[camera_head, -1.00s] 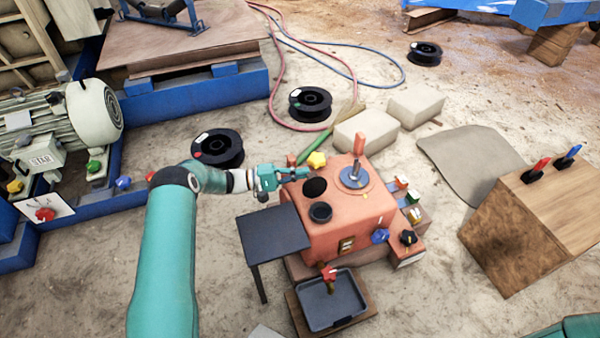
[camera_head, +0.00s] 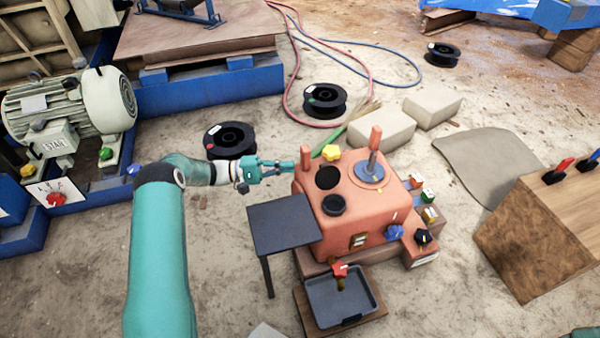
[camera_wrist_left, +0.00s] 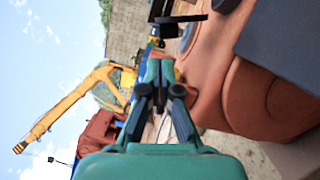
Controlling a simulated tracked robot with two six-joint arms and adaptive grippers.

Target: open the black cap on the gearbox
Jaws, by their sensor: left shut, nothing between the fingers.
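The orange-red gearbox (camera_head: 362,215) stands on the ground right of centre in the head view. On its top, the black cap (camera_head: 328,177) shows as a nearly round dark disc and looks raised on edge, behind a short black round neck (camera_head: 334,205). In the left wrist view a thin black plate (camera_wrist_left: 180,18), probably this cap, stands out from the gearbox. My left gripper (camera_head: 292,165) is left of the cap, apart from it. Its fingers are shut and empty, also in the left wrist view (camera_wrist_left: 157,72). My right gripper is out of view.
A yellow knob (camera_head: 330,153) and a red-handled lever (camera_head: 374,152) rise from the gearbox. A dark side table (camera_head: 283,225) stands at its near left, and a grey tray (camera_head: 341,298) sits in front. Black spools (camera_head: 230,141) lie behind my gripper.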

